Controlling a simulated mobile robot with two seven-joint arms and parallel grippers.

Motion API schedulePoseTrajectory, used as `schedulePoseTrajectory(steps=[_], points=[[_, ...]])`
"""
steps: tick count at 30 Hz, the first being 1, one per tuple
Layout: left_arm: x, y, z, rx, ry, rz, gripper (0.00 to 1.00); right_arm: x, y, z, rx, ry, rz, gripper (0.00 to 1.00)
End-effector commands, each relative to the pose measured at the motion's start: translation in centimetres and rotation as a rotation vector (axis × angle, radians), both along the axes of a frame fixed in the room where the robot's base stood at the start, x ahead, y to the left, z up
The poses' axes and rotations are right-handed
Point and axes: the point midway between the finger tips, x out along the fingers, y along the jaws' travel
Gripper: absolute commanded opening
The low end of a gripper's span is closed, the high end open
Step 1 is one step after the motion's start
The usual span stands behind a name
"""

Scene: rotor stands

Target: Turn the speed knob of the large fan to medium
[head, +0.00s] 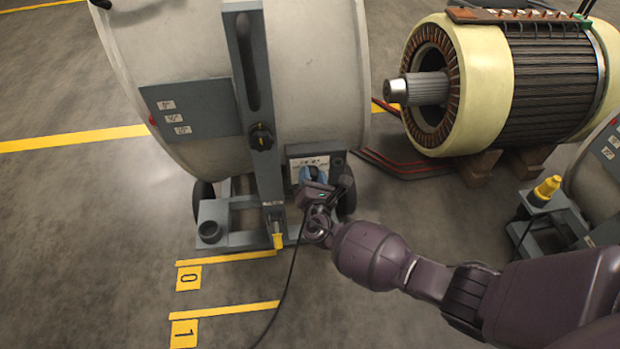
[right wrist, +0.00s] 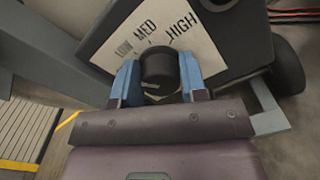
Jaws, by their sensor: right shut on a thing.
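The large fan (head: 305,65) is a big grey drum on a wheeled frame, left of centre in the head view. Its speed panel (head: 297,163) is low on the frame. In the right wrist view the panel (right wrist: 198,62) carries the words LOW, MED and HIGH above a black round knob (right wrist: 158,66). The blue fingers of my right gripper (right wrist: 158,80) are shut on the knob, one on each side. In the head view my right gripper (head: 312,178) hides the knob. The knob's pointer mark is not clear to me. My left gripper is not in view.
A motor stator with a shaft (head: 460,85) rests on wooden blocks at the upper right. Another machine with a yellow lever (head: 546,188) stands at the right edge. A black cable hangs near my gripper. Yellow floor marks (head: 188,278) lie in front on open floor.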

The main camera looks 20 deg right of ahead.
Motion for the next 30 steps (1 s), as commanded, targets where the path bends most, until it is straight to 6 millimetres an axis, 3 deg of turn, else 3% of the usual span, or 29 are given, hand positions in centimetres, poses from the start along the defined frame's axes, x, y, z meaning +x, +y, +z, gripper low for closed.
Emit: schedulePoseTrajectory(steps=[1, 18, 30], points=[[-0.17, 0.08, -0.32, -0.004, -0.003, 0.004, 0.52, -0.29, 0.0, -0.7, 0.045, -0.005, 0.001, 0.16], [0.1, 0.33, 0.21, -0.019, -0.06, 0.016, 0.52, -0.11, -0.05, -0.26, 0.558, -0.157, 0.0, 0.16], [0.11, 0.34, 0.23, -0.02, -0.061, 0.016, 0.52, -0.12, -0.04, -0.33, 0.819, -0.232, 0.0, 0.16]])
